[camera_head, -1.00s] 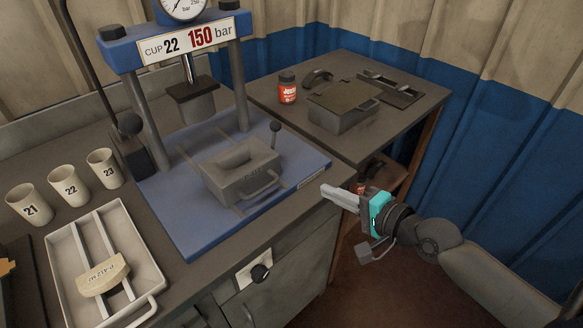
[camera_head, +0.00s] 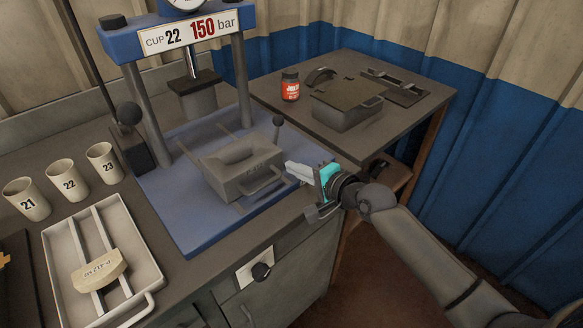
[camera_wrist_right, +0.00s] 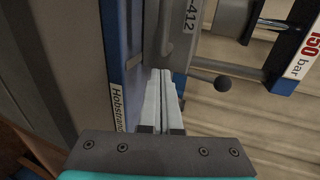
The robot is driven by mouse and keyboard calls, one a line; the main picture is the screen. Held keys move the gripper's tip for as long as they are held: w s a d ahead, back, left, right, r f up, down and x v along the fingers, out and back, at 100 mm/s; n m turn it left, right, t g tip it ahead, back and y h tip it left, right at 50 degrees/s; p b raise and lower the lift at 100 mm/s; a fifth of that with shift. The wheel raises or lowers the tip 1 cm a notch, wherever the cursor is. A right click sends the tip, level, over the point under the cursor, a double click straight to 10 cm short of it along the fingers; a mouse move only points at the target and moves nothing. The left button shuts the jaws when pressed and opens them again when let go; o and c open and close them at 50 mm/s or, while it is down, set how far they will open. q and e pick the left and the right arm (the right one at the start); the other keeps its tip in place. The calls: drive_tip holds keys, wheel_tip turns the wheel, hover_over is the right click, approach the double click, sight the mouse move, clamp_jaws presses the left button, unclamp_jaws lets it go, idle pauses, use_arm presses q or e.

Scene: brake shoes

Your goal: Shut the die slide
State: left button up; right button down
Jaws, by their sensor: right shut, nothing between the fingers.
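My right gripper (camera_head: 290,167) is shut and empty, just right of the block near the handle. In the right wrist view its fingers (camera_wrist_right: 165,95) point toward the handle (camera_wrist_right: 167,30); I cannot tell whether they touch it. My left gripper is not in view.
A ball-topped lever (camera_head: 278,121) stands by the block's right side. A tray (camera_head: 150,275) with a pale brake shoe (camera_head: 99,271) and several numbered cups (camera_head: 68,181) are at left. A side table (camera_head: 370,146) holds a red jar (camera_head: 290,86) and a lidded box (camera_head: 345,105).

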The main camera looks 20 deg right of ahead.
drive_tip(key=shift+w+a, duration=0.25)
drive_tip(key=shift+w, duration=0.45)
